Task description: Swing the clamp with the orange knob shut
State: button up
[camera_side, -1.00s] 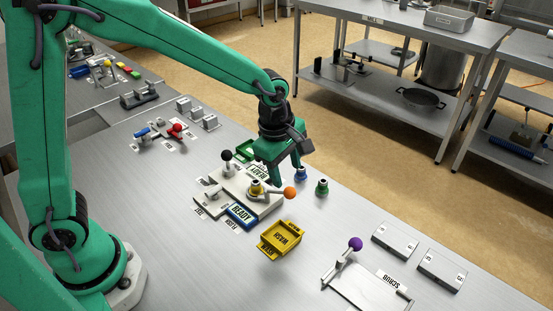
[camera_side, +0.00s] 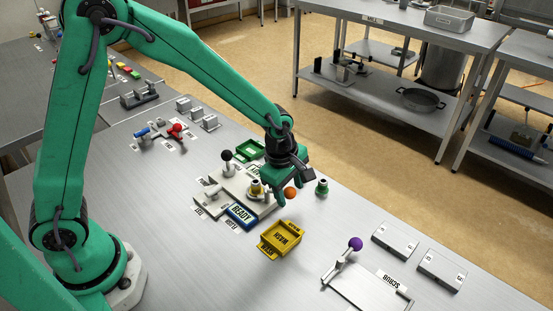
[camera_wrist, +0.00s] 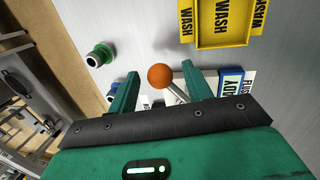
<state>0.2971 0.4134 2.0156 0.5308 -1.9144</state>
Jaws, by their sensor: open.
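The orange knob (camera_side: 290,193) is a ball on the end of a metal clamp lever, at the right of a pale fixture block (camera_side: 230,182). The lever is mostly hidden by my gripper in the side view. In the wrist view the orange knob (camera_wrist: 160,76) appears between my fingertips, with its lever (camera_wrist: 178,95) running down to the right. My gripper (camera_side: 292,200) is open, its fingers on either side of the knob. I see a gap at each finger in the wrist view; exact height cannot be told. A yellow-collared part (camera_side: 256,188) stands in the fixture.
A yellow WASH tray (camera_side: 281,240) lies in front of the fixture, and a blue READY sign (camera_side: 241,216) at its front edge. A green-capped piece (camera_side: 321,188) stands close right of my gripper. A black-knobbed lever (camera_side: 227,157) and purple-knobbed lever (camera_side: 355,244) stand nearby.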

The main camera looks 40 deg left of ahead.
grip_shut()
jog(key=shift+s+m, duration=0.1)
jog(key=shift+m, duration=0.2)
jog(key=m, duration=0.1)
jog(key=s+m, duration=0.1)
jog(key=m, duration=0.1)
jog(key=shift+s+d, duration=0.3)
jog(key=shift+d, duration=0.05)
jog(key=shift+s+m, duration=0.4)
jog(key=shift+m, duration=0.55)
jog(key=shift+s+m, duration=0.4)
jog(key=shift+m, duration=0.55)
jog(key=shift+f, duration=0.1)
